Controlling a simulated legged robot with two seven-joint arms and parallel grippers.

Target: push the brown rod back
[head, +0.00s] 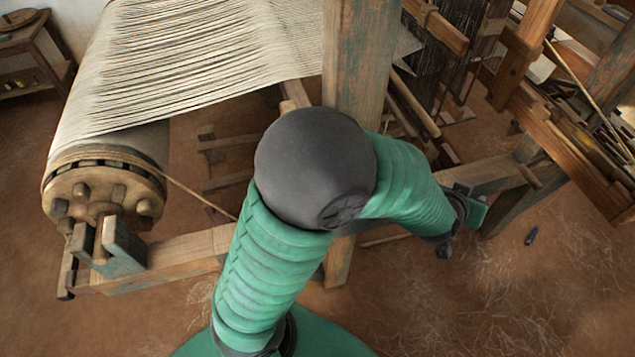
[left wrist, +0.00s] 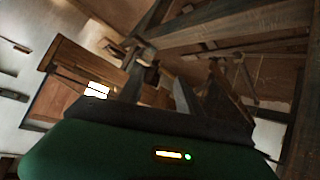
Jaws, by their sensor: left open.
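Several brown wooden bars show in the loom in the head view, among them a slanting bar (head: 437,26) at top centre and a thin pale-brown rod (head: 588,100) at the right. I cannot tell which is the brown rod of the task. My left arm bends at a dark elbow, and its gripper (head: 470,212) is by the lower frame rail, its fingers mostly hidden there. In the left wrist view my left gripper (left wrist: 198,100) is open, with two dark fingers apart and nothing clear between them. My right gripper is out of view.
A warp roller (head: 105,190) with pale threads stands at the left. A thick upright post (head: 358,60) rises behind my elbow. A lower rail (head: 495,172) runs to the right. A small blue object (head: 532,235) lies on the straw-strewn floor, which is otherwise clear at lower right.

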